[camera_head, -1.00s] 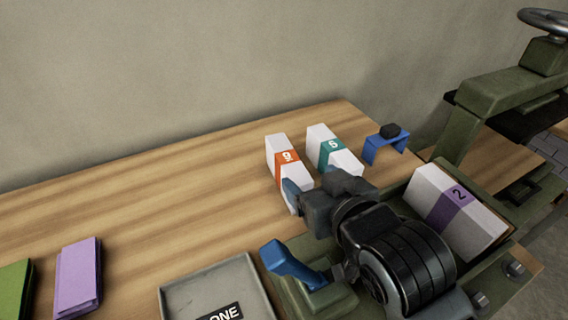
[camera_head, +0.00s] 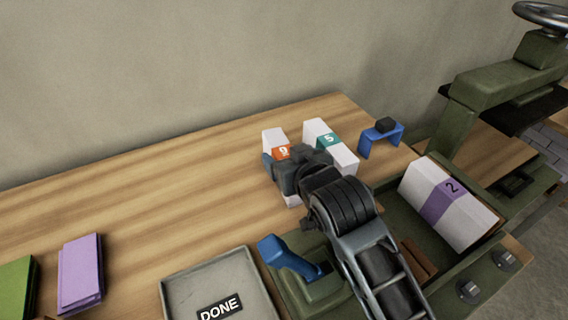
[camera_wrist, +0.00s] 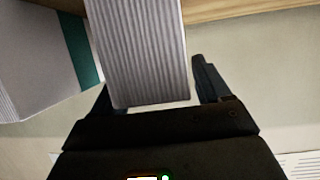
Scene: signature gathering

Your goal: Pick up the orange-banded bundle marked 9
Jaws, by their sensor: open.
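The orange-banded bundle marked 9 (camera_head: 275,136) stands on the wooden table in the head view, its near part mostly hidden by my gripper (camera_head: 283,172). In the wrist view, the ridged page end of a white bundle (camera_wrist: 138,50) lies between the two fingers of my open gripper (camera_wrist: 155,88). It appears to be the 9 bundle, though its band does not show there. A gap shows by the right finger; contact at the left finger is unclear. The teal-banded bundle marked 5 (camera_head: 341,153) stands close on the right; it also shows in the wrist view (camera_wrist: 35,65).
A purple-banded bundle marked 2 (camera_head: 465,225) sits in a green machine bed at right. A blue stand (camera_head: 380,142) with a black block is behind. A blue lever (camera_head: 290,258), a DONE tray (camera_head: 178,285) and purple folders (camera_head: 80,270) are in front. The table's left middle is clear.

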